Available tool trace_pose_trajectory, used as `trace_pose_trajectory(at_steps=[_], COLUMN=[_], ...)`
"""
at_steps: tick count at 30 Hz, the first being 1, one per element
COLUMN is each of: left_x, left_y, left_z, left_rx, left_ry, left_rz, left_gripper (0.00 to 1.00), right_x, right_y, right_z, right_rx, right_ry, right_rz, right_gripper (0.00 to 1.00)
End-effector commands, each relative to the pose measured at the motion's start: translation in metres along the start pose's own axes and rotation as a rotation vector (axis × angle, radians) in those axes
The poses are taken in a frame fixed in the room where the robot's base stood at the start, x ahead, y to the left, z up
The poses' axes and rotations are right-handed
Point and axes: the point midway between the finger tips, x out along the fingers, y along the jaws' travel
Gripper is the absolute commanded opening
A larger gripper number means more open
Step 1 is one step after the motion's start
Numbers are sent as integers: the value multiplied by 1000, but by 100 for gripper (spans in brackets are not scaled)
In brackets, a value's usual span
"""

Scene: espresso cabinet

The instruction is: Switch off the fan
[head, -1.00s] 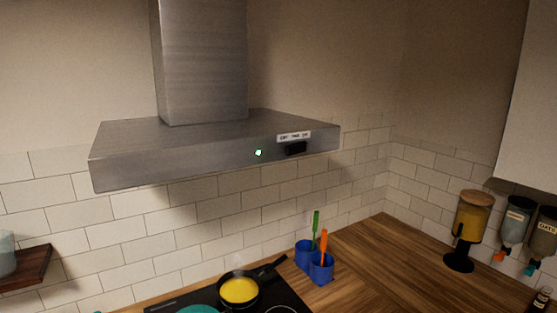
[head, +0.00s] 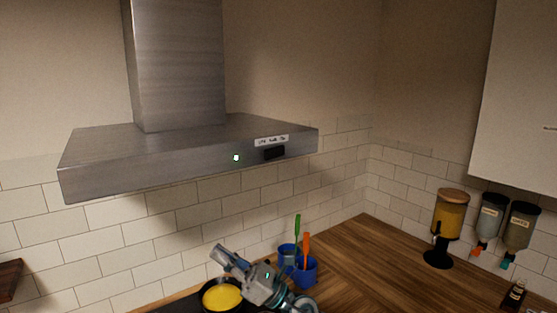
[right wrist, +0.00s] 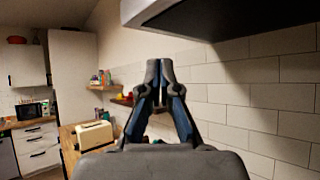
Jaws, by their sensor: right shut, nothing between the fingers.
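The fan is a grey metal range hood (head: 150,160) on the tiled wall in the head view. Its front edge carries a black switch (head: 274,153) under a white label strip (head: 271,141), whose text is too small to read. A small lit indicator (head: 236,157) glows left of the switch. My right gripper (head: 219,254) is below the hood, in front of the pan, well apart from the switch. Its fingers are shut and empty in the right wrist view (right wrist: 160,68), where the hood's dark underside (right wrist: 215,18) shows above. My left gripper is not in view.
A pan with yellow food (head: 222,296) sits on the cooktop below. Blue cups (head: 306,272) with green and orange utensils stand to its right. Dispensers (head: 450,215) stand further right. The space before the hood's front is clear. The right wrist view shows a toaster (right wrist: 93,135).

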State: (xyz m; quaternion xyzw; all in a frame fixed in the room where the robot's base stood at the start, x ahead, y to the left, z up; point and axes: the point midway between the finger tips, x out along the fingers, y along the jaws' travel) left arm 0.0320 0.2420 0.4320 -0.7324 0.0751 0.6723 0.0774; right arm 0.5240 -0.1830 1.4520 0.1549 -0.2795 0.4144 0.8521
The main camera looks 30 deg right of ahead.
Motion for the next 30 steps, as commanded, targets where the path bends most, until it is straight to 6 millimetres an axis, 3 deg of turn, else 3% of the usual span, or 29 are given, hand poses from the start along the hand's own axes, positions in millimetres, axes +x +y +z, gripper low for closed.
trace_pose_trajectory(at_steps=[1,3,7,11,15,18,21,30], left_x=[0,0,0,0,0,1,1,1], left_y=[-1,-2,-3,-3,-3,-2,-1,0], left_z=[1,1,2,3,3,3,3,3], left_rx=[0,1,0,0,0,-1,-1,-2], left_ry=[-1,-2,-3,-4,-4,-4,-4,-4], left_rz=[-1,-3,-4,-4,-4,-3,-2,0], left_gripper=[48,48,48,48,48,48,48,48], right_x=[10,19,22,7,-22,-43,-57,-64], right_y=[7,12,3,-22,-47,-59,-64,-67], right_z=[21,40,81,136,199,235,256,266], right_rx=[-177,-420,-858,-1237,-1510,-1617,-1672,-1697], right_ry=[54,144,331,541,754,871,946,986], right_rz=[62,134,204,195,127,73,37,20], right_gripper=[0,0,0,0,0,0,0,0])
